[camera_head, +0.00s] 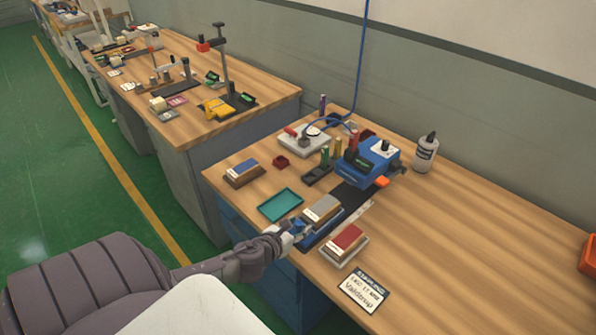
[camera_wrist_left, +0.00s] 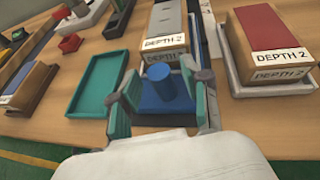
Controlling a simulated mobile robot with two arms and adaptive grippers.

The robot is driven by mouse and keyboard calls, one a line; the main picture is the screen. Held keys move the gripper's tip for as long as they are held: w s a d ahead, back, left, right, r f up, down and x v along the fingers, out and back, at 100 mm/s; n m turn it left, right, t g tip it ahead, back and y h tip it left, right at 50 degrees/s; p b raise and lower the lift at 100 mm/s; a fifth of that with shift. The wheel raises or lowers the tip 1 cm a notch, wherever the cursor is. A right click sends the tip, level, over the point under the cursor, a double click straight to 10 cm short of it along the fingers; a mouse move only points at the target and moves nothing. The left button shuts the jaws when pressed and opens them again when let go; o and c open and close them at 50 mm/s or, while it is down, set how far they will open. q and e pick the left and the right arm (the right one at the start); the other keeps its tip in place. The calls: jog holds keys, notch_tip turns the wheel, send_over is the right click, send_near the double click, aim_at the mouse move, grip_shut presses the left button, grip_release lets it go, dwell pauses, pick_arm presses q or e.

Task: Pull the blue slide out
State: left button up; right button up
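The blue slide (camera_head: 325,234) lies at the front edge of the near bench, under a grey-topped block (camera_head: 321,209). In the left wrist view the slide (camera_wrist_left: 162,108) shows its front part with a round blue knob (camera_wrist_left: 159,74) standing on it. My left gripper (camera_head: 292,229) is at the slide's front end. In the left wrist view the fingers of my left gripper (camera_wrist_left: 162,82) are apart, one on each side of the knob, with gaps visible. Whether either finger touches the slide is unclear. My right gripper is not in view.
A teal tray (camera_head: 281,205) is left of the slide, and a red-topped block (camera_head: 345,242) stands on a pale base close to its right. A blue machine (camera_head: 368,161) stands behind the slide. The bench's right side is largely clear.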

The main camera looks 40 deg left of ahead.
pick_arm(q)
jog(key=v, duration=1.2)
dwell(0.5)
